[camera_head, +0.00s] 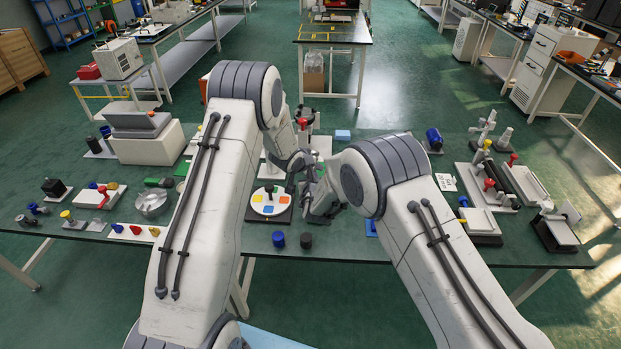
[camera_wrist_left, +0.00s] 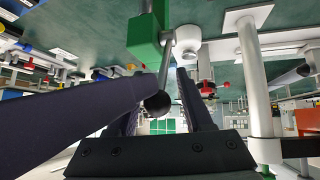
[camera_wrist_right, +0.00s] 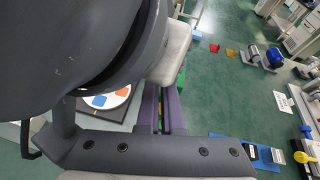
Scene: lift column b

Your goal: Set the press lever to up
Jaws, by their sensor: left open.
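The lever is a grey rod with a black ball knob (camera_wrist_left: 157,103), joined to a green block (camera_wrist_left: 145,35) in the left wrist view. My left gripper (camera_wrist_left: 181,75) is open, and the knob shows between its spread fingers; I cannot tell if they touch it. In the head view my left gripper (camera_head: 291,176) is over the middle of the table, where the arms hide most of the press. My right gripper (camera_head: 318,205) is close beside it. In the right wrist view its fingers (camera_wrist_right: 162,95) lie close together, partly hidden by an arm link.
A round white plate with coloured patches (camera_head: 270,202) lies just in front of the grippers. Blue (camera_head: 278,239) and black (camera_head: 306,241) cylinders stand near the table's front edge. A metal bowl (camera_head: 151,203) is at left; several fixtures stand at right. A red-knobbed fixture (camera_head: 302,122) is behind.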

